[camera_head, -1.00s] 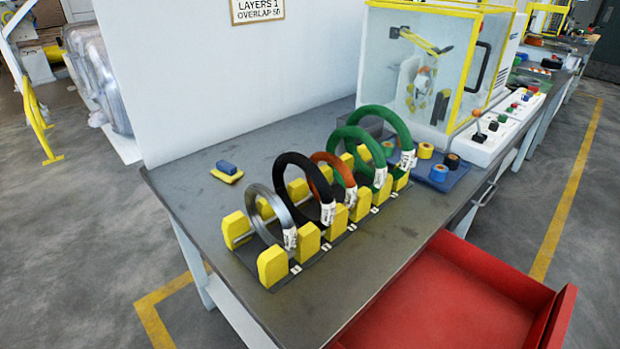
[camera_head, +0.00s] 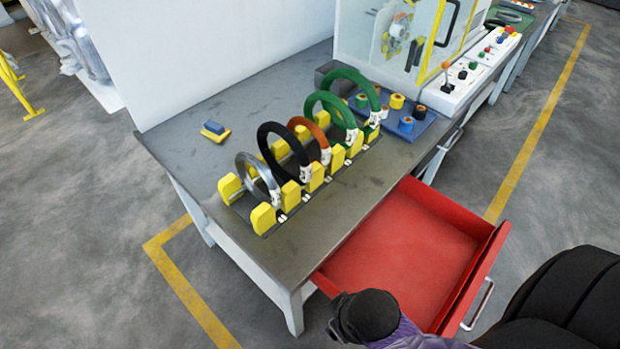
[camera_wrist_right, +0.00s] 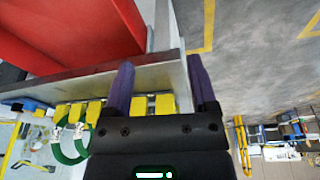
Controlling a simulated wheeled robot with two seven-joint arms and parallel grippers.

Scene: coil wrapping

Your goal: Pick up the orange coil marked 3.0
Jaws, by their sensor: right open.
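The orange coil (camera_head: 313,134) stands upright in the yellow-block rack in the head view, between the black coil (camera_head: 264,143) and the green coils (camera_head: 309,103). The black and green coils partly hide it, and I cannot read its tag. In the right wrist view, my right gripper (camera_wrist_right: 161,82) is open and empty, with two purple fingers spread apart. The table edge and several yellow rack blocks (camera_wrist_right: 93,113) lie beyond it. I cannot make out the orange coil there. My left gripper is in neither view.
A silver coil (camera_head: 243,164) stands at the rack's near end. An open red drawer (camera_head: 405,240) juts out below the table front. A blue mat (camera_head: 424,122) with tape rolls lies behind the rack.

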